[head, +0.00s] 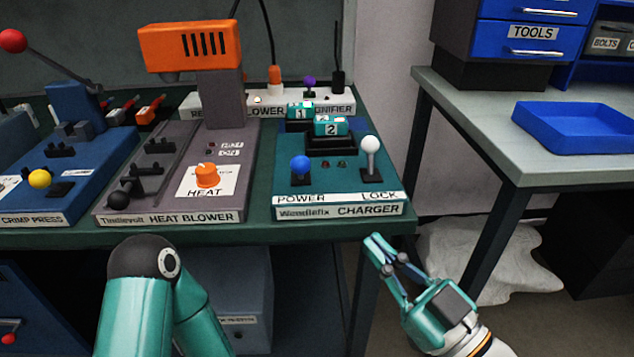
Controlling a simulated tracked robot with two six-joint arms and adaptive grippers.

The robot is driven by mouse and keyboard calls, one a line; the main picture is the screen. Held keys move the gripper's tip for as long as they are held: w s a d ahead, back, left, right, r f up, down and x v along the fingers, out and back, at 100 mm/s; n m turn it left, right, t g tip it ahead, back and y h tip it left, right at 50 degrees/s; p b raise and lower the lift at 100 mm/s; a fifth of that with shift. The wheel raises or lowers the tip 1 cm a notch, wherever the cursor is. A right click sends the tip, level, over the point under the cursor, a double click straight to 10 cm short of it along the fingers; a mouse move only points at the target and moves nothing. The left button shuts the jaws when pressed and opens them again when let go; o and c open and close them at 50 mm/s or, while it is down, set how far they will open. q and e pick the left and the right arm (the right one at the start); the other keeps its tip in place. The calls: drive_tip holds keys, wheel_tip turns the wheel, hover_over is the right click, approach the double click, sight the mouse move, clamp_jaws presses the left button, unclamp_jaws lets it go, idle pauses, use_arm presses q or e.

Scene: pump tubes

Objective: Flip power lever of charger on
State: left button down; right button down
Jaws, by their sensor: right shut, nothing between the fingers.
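The charger (372,190) is a teal box with a white front label reading "Wendlefix CHARGER", near the right front edge of the green bench. Its power lever has a blue ball (300,164) and stands at the left above the word "POWER". A white-ball lock lever (369,146) stands at the right above "LOCK". Two teal batteries marked 1 (300,112) and 2 (330,127) sit in its slots. My right gripper (383,247) is shut and empty, in front of and below the bench edge, apart from the charger. My left gripper is not in view.
The heat blower (172,190) with an orange head (190,47) stands left of the charger, and the blue crimp press (70,165) is further left. A gap separates the bench from a grey table (480,130) with a blue tray (575,126).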

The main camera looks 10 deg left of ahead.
sight(306, 172)
drive_tip(key=p+x, duration=0.1)
drive_tip(key=x, duration=1.2)
drive_tip(key=shift+w+a+p, duration=0.2)
drive_tip(key=shift+p, duration=0.2)
drive_tip(key=shift+a+r, duration=0.1)
drive_tip(key=shift+r, duration=0.05)
